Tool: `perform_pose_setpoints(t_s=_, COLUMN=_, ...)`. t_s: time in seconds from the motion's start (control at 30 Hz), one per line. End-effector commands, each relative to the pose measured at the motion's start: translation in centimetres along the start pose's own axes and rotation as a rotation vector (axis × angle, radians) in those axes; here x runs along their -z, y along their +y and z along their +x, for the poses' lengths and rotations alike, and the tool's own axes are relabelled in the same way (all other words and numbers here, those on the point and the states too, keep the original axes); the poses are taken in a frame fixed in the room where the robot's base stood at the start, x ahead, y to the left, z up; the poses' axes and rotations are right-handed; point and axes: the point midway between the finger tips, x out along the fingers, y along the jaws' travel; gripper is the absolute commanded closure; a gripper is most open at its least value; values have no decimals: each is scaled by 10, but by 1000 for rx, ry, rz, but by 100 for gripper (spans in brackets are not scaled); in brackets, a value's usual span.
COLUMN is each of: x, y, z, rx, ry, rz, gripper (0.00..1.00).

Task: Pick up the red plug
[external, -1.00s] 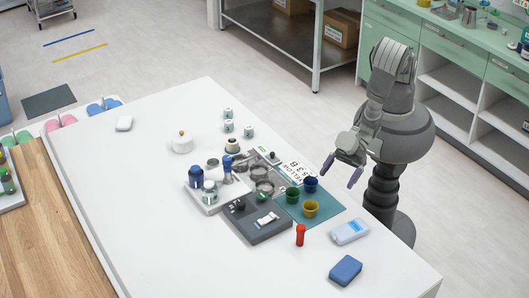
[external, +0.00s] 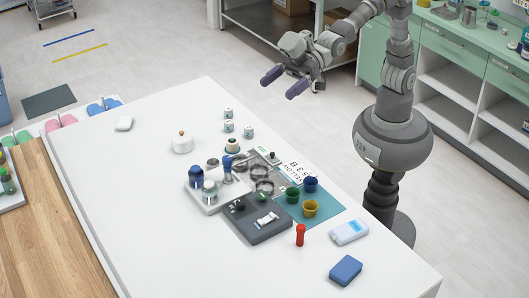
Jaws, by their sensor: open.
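The red plug (external: 300,235) stands upright on the white table (external: 150,230), near its front right part, beside the dark grey block (external: 258,222). My gripper (external: 284,90) is open and empty. Its two purple fingertips are spread apart, high up behind the table's far edge in the picture and well away from the red plug. Nothing hides the plug.
A teal mat (external: 325,206) holds a yellow cup (external: 310,208), a green cup and a blue cup. A pale blue device (external: 349,232) and a blue block (external: 345,270) lie right of the plug. A white tray (external: 213,202) holds bottles.

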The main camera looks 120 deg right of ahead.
Motion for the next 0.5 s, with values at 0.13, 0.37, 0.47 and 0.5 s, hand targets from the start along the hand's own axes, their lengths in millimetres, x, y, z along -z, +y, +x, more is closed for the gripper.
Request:
perform_pose_setpoints(t_s=0.13, x=97, y=25, z=-91, rx=-44, ry=52, rz=-17, gripper=0)
perform_pose_setpoints(t_s=0.37, x=163, y=38, z=-218, rx=-101, ry=75, rz=-52, gripper=0)
perform_pose_setpoints(t_s=0.47, x=171, y=39, z=-245, rx=-113, ry=76, rz=-59, gripper=12)
perform_pose_setpoints(t_s=0.5, x=172, y=39, z=-250, rx=-115, ry=75, rz=-61, gripper=21)
